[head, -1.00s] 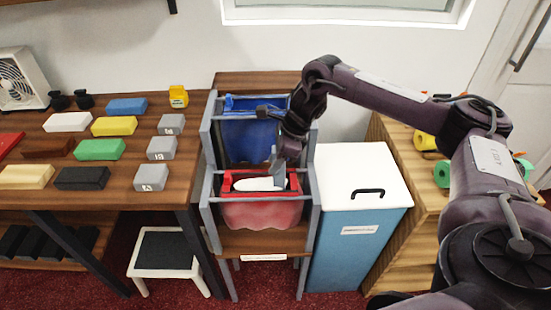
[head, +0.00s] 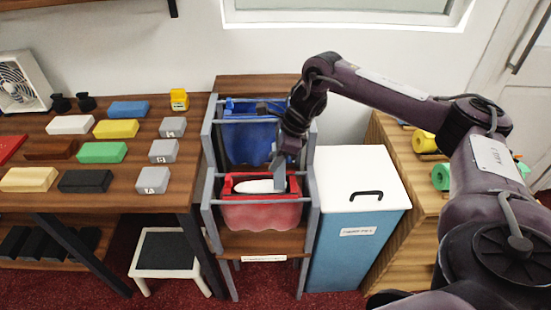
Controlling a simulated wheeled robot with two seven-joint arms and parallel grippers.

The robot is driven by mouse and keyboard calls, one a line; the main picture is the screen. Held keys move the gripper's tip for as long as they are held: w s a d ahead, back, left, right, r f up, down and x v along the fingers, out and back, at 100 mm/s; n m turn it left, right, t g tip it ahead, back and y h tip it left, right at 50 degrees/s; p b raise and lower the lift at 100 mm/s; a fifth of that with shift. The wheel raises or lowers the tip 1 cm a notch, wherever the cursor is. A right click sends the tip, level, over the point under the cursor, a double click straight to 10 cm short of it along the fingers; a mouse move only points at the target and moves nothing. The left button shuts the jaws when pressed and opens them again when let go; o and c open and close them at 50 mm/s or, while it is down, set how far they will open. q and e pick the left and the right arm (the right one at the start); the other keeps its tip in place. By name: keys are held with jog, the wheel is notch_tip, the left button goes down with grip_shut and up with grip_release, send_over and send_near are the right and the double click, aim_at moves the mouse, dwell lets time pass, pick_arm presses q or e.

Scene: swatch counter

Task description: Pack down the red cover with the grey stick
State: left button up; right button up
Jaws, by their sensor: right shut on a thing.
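The red cover (head: 262,215) is a soft red bag-like lining hanging in the front bay of a grey metal rack, with a red rim around its top. A white thing (head: 258,186) lies inside the rim. My right gripper (head: 288,150) is above the right part of the red rim, its arm reaching in from the right. It is shut on the grey stick (head: 278,168), which points down toward the opening. The stick's lower end is close to the white thing; whether they touch I cannot tell. My left gripper is not in view.
A blue lining (head: 250,142) hangs in the rack's rear bay. A blue bin with a white lid (head: 355,178) stands close on the right. A wooden table (head: 130,182) with coloured blocks is on the left, a small stool (head: 168,250) below it.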

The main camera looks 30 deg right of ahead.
jog(key=shift+r+p, duration=2.9)
jog(key=shift+r, duration=1.25)
jog(key=shift+a, duration=0.1)
